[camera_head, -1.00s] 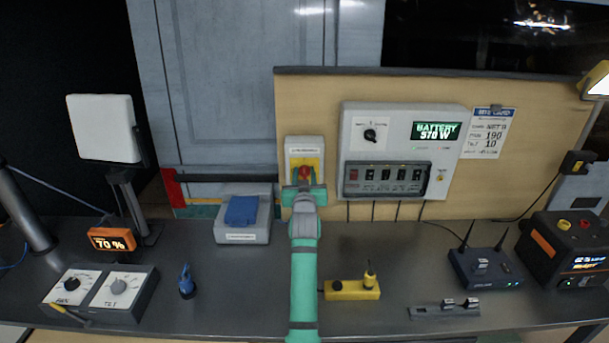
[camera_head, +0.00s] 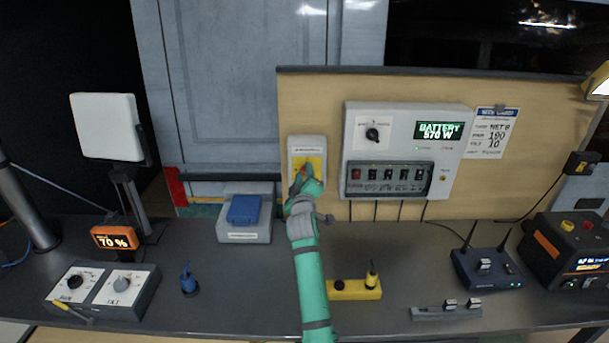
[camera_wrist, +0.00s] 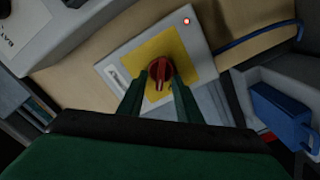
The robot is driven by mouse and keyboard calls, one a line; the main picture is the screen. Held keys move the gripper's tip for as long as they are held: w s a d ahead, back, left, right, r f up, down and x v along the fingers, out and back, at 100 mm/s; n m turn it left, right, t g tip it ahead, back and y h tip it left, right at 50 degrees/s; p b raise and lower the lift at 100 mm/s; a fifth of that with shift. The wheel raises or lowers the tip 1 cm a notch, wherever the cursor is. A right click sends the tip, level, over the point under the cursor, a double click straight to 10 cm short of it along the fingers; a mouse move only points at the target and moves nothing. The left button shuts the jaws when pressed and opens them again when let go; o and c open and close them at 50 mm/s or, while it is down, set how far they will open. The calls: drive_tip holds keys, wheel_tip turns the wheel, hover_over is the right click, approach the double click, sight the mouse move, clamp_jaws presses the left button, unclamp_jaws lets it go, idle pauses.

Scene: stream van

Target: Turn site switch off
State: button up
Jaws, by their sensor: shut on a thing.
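The site switch is a white box (camera_head: 306,146) on the tan back panel, with a yellow plate and a red rotary knob. In the wrist view the red knob (camera_wrist: 160,72) sits in the middle of the yellow plate (camera_wrist: 178,50), and a small red light (camera_wrist: 187,21) glows on the box's corner. My gripper (camera_wrist: 159,82) is shut on the red knob, one green finger on either side of it. In the head view my gripper (camera_head: 304,180) covers most of the knob and is tilted. The wrist view is rolled relative to the box.
Right of the switch is a white panel (camera_head: 457,150) with a dial, a row of rocker switches and a display reading "BATTERY 570 W". A grey box with a blue lid (camera_head: 244,209) stands left. A yellow block (camera_head: 350,290) lies on the bench right of my arm.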

drive_tip(key=n, duration=0.4)
drive_tip(key=shift+a+f, duration=0.15)
drive_tip(key=shift+f, duration=0.1)
drive_tip(key=shift+a+f+n, duration=0.1)
drive_tip(key=shift+f+n, duration=0.1)
drive_tip(key=shift+n, duration=1.5)
drive_tip(key=o, duration=1)
drive_tip(key=shift+o, duration=0.2)
drive_tip(key=s, duration=1)
drive_tip(key=shift+s, duration=0.4)
drive_tip(key=shift+f, duration=0.1)
